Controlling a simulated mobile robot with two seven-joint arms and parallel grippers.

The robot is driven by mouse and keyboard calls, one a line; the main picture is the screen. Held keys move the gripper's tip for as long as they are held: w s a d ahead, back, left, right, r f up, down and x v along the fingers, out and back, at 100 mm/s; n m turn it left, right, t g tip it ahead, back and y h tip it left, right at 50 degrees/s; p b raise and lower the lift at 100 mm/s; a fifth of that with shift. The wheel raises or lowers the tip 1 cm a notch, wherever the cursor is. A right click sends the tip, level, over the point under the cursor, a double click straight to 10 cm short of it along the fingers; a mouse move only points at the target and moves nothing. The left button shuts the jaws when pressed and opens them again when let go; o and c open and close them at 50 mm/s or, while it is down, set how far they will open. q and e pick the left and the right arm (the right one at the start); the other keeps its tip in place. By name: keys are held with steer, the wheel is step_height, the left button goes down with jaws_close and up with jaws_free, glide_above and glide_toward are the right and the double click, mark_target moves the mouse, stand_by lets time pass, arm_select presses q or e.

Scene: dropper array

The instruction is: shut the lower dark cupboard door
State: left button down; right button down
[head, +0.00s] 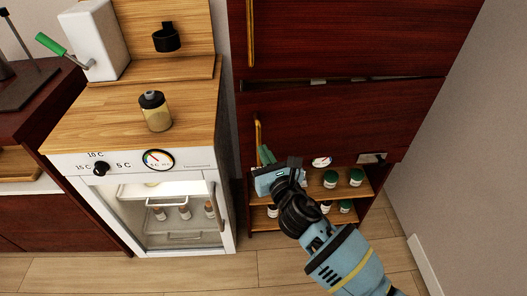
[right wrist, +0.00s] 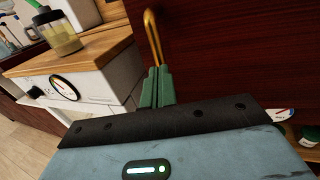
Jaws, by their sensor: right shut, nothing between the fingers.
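The lower dark cupboard door (head: 335,120) is a dark red-brown wood panel with a long gold handle (head: 258,132) near its left edge. Shelves with jars show below its lower edge, so it does not cover the whole cupboard front. My right gripper (head: 266,155) is shut and empty, its green fingertips at the lower end of the handle. In the right wrist view, the fingertips (right wrist: 157,86) overlap the base of the gold handle (right wrist: 153,38) in front of the dark door (right wrist: 230,55); contact cannot be told. My left gripper is out of view.
An upper dark door (head: 350,38) sits above. A white fridge (head: 226,205) with a wooden top stands to the left, bearing a bottle (head: 155,112). Jars (head: 356,177) stand on the shelves. A grey wall (head: 460,150) is at right; the floor (head: 275,270) in front is clear.

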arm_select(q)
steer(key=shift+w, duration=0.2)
arm_select(e)
steer(key=shift+w+a, duration=0.2)
steer(key=shift+w, duration=0.35)
steer(key=shift+w, duration=0.1)
